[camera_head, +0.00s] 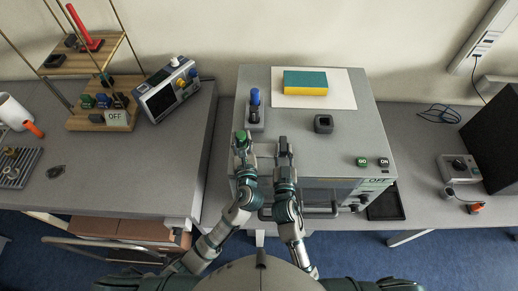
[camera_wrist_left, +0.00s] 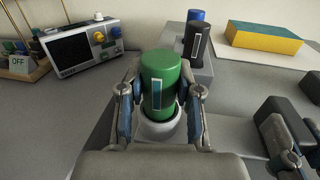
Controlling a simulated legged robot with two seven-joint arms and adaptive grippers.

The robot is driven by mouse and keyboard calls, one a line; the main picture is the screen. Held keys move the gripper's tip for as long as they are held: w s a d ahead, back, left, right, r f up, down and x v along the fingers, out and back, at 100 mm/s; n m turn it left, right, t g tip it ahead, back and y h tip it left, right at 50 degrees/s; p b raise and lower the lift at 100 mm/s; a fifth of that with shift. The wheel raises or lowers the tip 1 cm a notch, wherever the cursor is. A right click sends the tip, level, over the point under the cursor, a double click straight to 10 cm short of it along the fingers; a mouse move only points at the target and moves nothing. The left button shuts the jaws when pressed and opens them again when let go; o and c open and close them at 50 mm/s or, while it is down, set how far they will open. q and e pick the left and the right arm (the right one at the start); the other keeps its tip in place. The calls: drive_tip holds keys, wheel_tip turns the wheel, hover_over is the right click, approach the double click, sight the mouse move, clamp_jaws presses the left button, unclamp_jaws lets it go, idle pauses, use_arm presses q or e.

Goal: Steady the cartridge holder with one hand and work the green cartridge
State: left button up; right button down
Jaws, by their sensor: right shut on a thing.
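The green cartridge (camera_head: 240,136) stands upright near the front left of the grey box. In the left wrist view the green cartridge (camera_wrist_left: 160,80) has a teal window strip and its base sits in a pale round collar (camera_wrist_left: 160,130) of the cartridge holder. My left gripper (camera_head: 242,150) has a finger on each side of the cartridge, with narrow gaps showing, so it looks open. My right gripper (camera_head: 284,150) is to the right, shut on a dark part that seems to belong to the cartridge holder; its fingers hide most of it.
A blue-topped cartridge (camera_head: 254,98) stands in a grey mount behind. A dark square socket (camera_head: 323,123) and a teal-and-yellow block (camera_head: 305,83) on a white sheet (camera_head: 340,95) lie on the box (camera_head: 345,145). Green and black buttons (camera_head: 372,162) are at front right. An instrument (camera_head: 167,90) stands left.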

sight(241, 135)
use_arm(q)
clamp_jaws()
use_arm(e)
drive_tip(key=shift+d+f, duration=0.1)
drive_tip(key=shift+f, duration=0.05)
use_arm(q)
drive_tip(key=shift+r, duration=1.95)
drive_tip(key=shift+r, duration=4)
use_arm(e)
drive_tip(key=c, duration=0.8)
unclamp_jaws()
drive_tip(key=shift+c, duration=0.2)
